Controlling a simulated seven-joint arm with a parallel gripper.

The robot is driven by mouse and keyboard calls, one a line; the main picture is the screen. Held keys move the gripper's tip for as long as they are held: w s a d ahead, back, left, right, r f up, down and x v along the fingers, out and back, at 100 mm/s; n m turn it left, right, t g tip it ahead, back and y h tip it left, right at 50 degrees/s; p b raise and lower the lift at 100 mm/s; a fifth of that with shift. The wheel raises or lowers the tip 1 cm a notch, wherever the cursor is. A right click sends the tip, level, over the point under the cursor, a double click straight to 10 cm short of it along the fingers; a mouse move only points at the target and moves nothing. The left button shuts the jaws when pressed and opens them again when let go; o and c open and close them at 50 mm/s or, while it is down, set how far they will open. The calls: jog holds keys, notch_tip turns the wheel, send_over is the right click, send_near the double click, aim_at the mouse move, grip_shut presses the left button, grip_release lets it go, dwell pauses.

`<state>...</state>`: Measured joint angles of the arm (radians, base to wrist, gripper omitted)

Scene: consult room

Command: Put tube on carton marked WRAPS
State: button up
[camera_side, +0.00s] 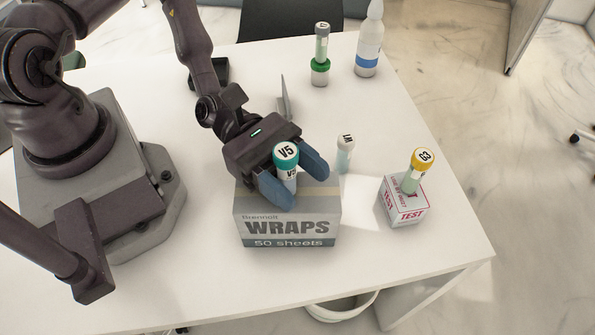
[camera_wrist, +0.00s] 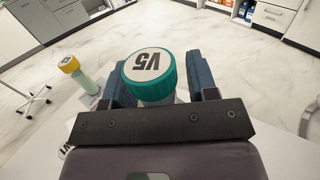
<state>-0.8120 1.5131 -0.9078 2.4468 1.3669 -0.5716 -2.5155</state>
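The tube (camera_side: 287,176), marked V5 with a teal cap, is upright at the top of the carton marked WRAPS (camera_side: 290,228). Its lower end is partly hidden by a finger, so I cannot tell whether it touches the carton. My gripper (camera_side: 294,180) is low over the carton, with its blue fingers on either side of the tube. The fingers look open, with a gap beside the tube. In the wrist view the teal cap (camera_wrist: 149,75) sits between the fingers (camera_wrist: 160,85), nearer the left one. The carton is not seen there.
A yellow-capped tube (camera_side: 415,175) stands on a small TEST box (camera_side: 405,205) to the right. A white-capped tube (camera_side: 345,152) stands just behind the carton. The table's front right is clear.

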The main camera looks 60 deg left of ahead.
jog(key=shift+r, duration=0.1)
jog(key=shift+a+r, duration=0.1)
jog(key=shift+a, duration=0.05)
jog(key=s+a, duration=0.2)
jog(key=a, duration=0.9)
jog(key=shift+s+a, duration=0.15)
jog(key=shift+a, duration=0.15)
